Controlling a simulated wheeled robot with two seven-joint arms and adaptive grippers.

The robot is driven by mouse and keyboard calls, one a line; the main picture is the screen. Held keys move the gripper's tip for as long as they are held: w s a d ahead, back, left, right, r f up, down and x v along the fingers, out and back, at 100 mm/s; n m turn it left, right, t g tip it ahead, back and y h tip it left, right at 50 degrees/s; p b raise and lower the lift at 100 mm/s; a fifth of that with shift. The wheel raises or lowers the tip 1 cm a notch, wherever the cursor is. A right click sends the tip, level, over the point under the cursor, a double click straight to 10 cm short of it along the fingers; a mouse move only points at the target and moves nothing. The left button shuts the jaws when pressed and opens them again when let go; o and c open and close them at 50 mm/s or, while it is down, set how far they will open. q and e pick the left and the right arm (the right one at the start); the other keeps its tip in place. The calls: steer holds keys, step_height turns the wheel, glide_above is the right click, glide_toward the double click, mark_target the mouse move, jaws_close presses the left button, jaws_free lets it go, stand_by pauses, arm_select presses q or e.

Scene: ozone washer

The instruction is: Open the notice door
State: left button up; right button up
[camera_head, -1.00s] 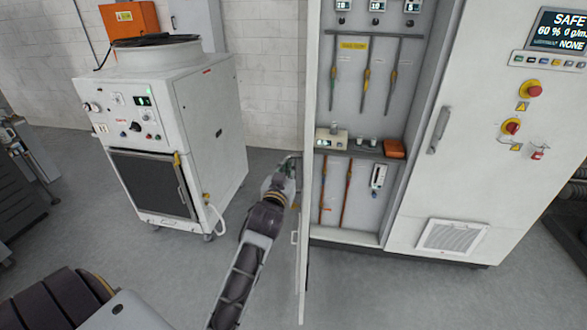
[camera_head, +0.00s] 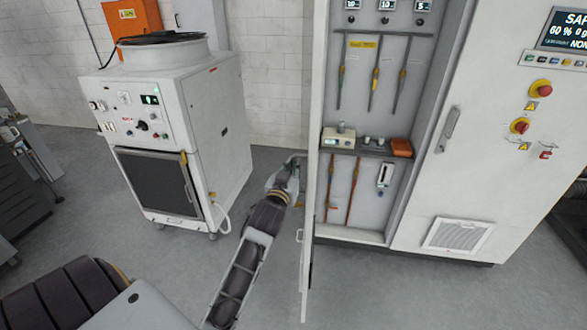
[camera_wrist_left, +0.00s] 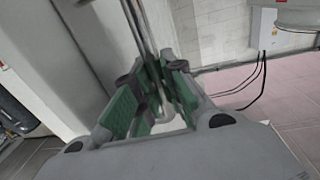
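The tall white cabinet's left door (camera_head: 314,120) stands swung out, almost edge-on in the head view, and the compartment behind it is exposed. A small handle (camera_head: 299,236) shows low on the door's outer side. My left gripper (camera_head: 294,166) is beside the door's outer face, its tips partly hidden. In the left wrist view its green-padded fingers (camera_wrist_left: 158,92) are around or beside grey upright bars (camera_wrist_left: 140,28), close to a pale panel (camera_wrist_left: 50,65). I cannot tell whether the fingers grip anything. My right gripper is out of view.
A white wheeled machine (camera_head: 217,120) stands left of my left arm. The open compartment holds cables and small devices on a shelf (camera_head: 365,149). The closed right door (camera_head: 470,180) has a handle, red knobs and a display.

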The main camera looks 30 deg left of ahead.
arm_select(q)
steer(key=o, duration=0.4)
steer(key=shift+s, duration=0.15)
steer(key=shift+v, duration=3.6)
